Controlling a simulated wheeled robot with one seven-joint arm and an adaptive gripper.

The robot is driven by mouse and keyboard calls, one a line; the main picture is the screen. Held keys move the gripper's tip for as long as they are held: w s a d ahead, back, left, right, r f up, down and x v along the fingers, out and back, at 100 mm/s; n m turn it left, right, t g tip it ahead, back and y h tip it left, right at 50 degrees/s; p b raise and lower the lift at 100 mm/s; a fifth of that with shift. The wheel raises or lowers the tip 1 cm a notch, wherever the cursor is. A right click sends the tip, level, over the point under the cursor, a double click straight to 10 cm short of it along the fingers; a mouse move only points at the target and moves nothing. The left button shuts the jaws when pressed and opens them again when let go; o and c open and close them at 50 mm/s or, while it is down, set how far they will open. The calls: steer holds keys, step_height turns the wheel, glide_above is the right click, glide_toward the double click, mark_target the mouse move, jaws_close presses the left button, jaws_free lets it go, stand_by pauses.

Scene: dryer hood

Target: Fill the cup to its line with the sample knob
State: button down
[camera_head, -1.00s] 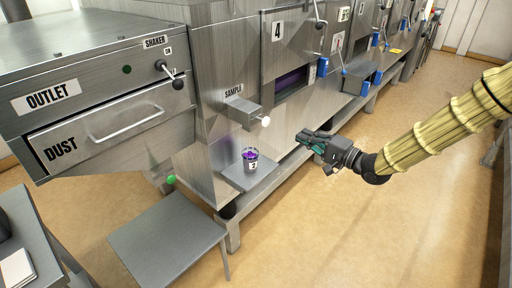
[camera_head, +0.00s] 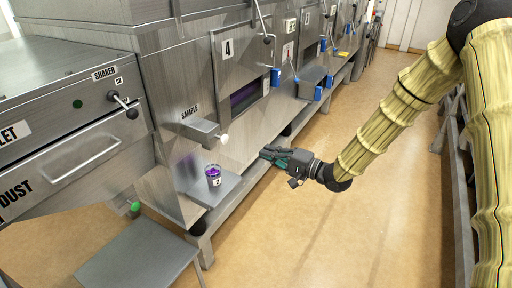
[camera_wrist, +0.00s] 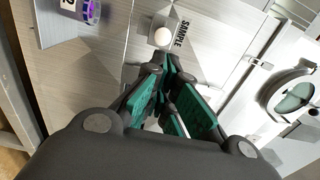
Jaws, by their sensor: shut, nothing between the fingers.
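The clear cup (camera_head: 213,175) stands upright on a small grey shelf (camera_head: 222,188) below the sample spout. It holds purple material; its fill line is too small to make out. It also shows at the top left of the wrist view (camera_wrist: 90,12). The white sample knob (camera_head: 224,139) is on the end of the grey box labelled SAMPLE. In the wrist view the knob (camera_wrist: 163,36) lies just beyond my fingertips. My gripper (camera_head: 265,153) is shut and empty, right of the cup and knob, apart from both. It also shows in the wrist view (camera_wrist: 165,62).
A grey table (camera_head: 140,262) stands at the lower left. The shaker lever (camera_head: 125,104) and dust drawer (camera_head: 75,160) are at the left. Hatch 4 (camera_head: 247,95) and blue-handled fittings line the machine at the right. The floor (camera_head: 330,225) is open in front.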

mark_target(228, 138)
steer(key=p+x, duration=0.3)
steer(key=x, duration=0.8)
steer(key=shift+w+a+r+p, duration=0.1)
steer(key=shift+w+a+p, duration=0.05)
steer(key=shift+a+p, duration=0.2)
steer(key=shift+w+a, duration=0.4)
steer(key=shift+a, duration=0.1)
steer(key=x, duration=0.3)
steer(key=shift+b, duration=0.3)
stand_by(0.6)
steer(key=b+v, duration=0.2)
steer(key=v, duration=1.2)
